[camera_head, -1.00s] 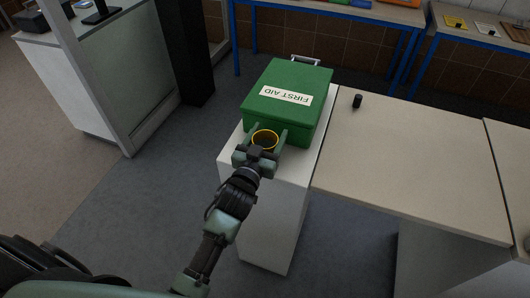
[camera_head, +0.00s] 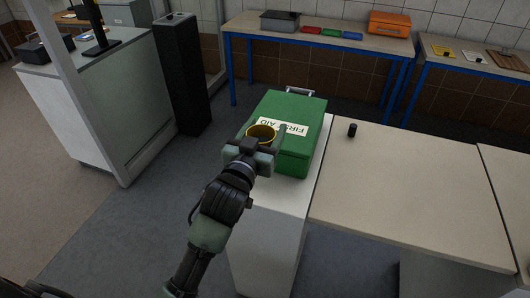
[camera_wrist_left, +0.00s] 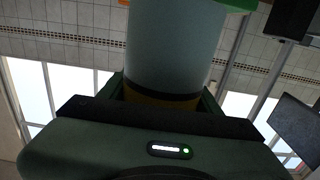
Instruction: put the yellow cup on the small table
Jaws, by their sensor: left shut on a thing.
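The yellow cup (camera_head: 262,131) is upright in the head view, its yellow rim and inside visible from above. My left gripper (camera_head: 264,138) is shut on it, one finger on each side. The cup overlaps the first aid box's label in the picture; the gap to the box cannot be told. In the left wrist view, a pale cylinder with a yellow and dark band (camera_wrist_left: 165,97) fills the space between the fingers. A narrow white stand (camera_head: 268,230) is below the gripper, and a wide pale-topped table (camera_head: 410,195) joins it on the right. Which is the small table is unclear. My right gripper is out of view.
A green first aid box (camera_head: 300,105) sits on the white stand. A small black cylinder (camera_head: 352,130) stands on the wide table, whose top is otherwise mostly clear. A tall black column (camera_head: 180,70) and a blue-framed bench (camera_head: 310,45) stand behind.

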